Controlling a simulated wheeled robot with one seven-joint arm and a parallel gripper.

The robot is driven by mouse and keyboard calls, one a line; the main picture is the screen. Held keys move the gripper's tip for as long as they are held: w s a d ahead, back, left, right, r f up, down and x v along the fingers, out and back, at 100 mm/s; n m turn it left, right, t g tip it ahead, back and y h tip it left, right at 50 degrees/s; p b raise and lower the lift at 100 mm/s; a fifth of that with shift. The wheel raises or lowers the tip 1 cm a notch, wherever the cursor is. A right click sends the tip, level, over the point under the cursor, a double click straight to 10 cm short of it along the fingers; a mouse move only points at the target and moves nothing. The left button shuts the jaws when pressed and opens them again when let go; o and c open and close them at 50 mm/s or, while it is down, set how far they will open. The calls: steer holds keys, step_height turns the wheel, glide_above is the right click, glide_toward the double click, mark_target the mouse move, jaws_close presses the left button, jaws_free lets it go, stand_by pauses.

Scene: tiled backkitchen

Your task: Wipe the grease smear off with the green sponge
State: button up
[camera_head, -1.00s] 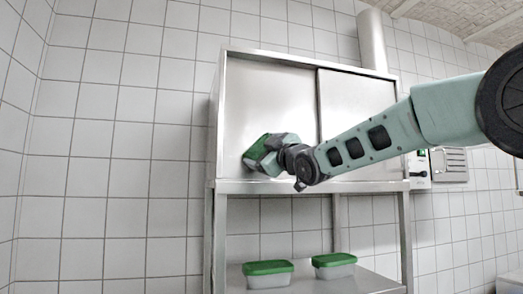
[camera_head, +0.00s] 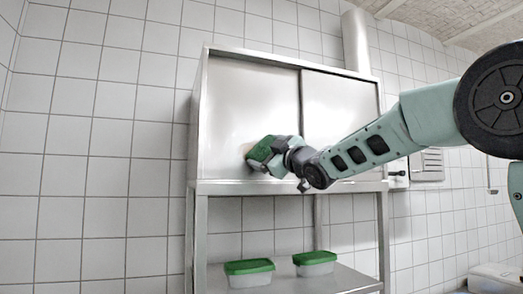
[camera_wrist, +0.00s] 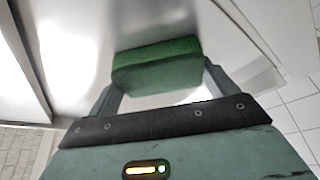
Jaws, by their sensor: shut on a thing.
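The green sponge (camera_head: 261,149) is held at the left door of a steel cabinet. In the wrist view the sponge (camera_wrist: 157,66) sits between both fingers, with the shiny steel surface beyond it. My gripper (camera_head: 270,151) is shut on the sponge. Whether the sponge touches the door is hard to tell. A faint brownish patch, likely the grease smear (camera_head: 246,148), shows on the door just left of the sponge. The sponge and gripper may hide more of it.
The steel cabinet (camera_head: 250,100) stands on a steel frame. Two green-lidded tubs (camera_head: 249,273) (camera_head: 315,264) stand on the shelf below. A wall pipe (camera_head: 356,42) rises behind the cabinet's right. White tiled wall is bare at the left.

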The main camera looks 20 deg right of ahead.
mark_target(255, 150)
steer(key=shift+a+f+b, duration=0.25)
steer(key=shift+a+b, duration=0.85)
steer(key=shift+b, duration=0.9)
steer(key=shift+a+r+b, duration=0.15)
steer(key=shift+a+b, duration=0.25)
steer(key=shift+a, duration=0.2)
steer(key=shift+a+b, duration=1.55)
steer(key=shift+a, duration=0.2)
steer(key=shift+d+r+p, duration=0.2)
steer(key=shift+p, duration=0.1)
steer(key=shift+d+r+p, duration=0.1)
steer(key=shift+d+p, duration=0.5)
steer(key=shift+d, duration=0.15)
steer(key=shift+d+p, duration=0.45)
steer(key=shift+d, duration=0.4)
steer(key=shift+d+p, duration=0.8)
steer(key=shift+d, duration=0.6)
steer(key=shift+d+p, duration=0.8)
steer(key=shift+d, duration=1.35)
